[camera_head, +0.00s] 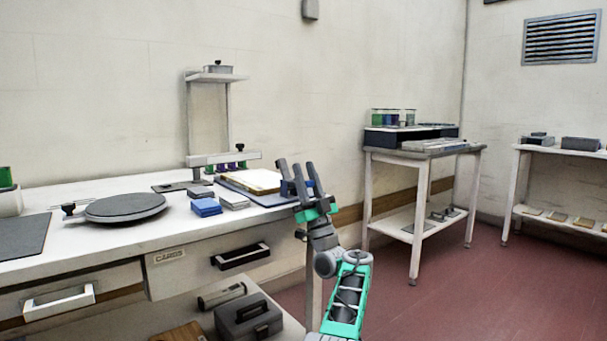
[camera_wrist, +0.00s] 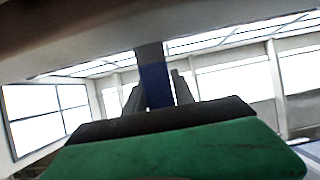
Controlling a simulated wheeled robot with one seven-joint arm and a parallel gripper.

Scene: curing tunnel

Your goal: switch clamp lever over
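No clamp lever can be made out for certain. My gripper (camera_head: 297,168) is raised with its fingers pointing up, in front of the right end of the workbench. The fingers look apart. A blue and grey upright piece (camera_wrist: 155,82) stands between the two fingers in the wrist view; I cannot tell whether they touch it. Blue also shows around the finger bases in the head view. A stand on the bench has a horizontal bar (camera_head: 226,157) with a black knob (camera_head: 240,149). A round grey plate (camera_head: 125,207) has a small black knob (camera_head: 68,209) at its left.
The white workbench (camera_head: 105,190) holds a blue block (camera_head: 206,207), grey blocks (camera_head: 233,201) and a tray of papers (camera_head: 255,181) near my gripper. A side table (camera_head: 474,150) and a shelf (camera_head: 567,151) stand to the right. The red floor between is clear.

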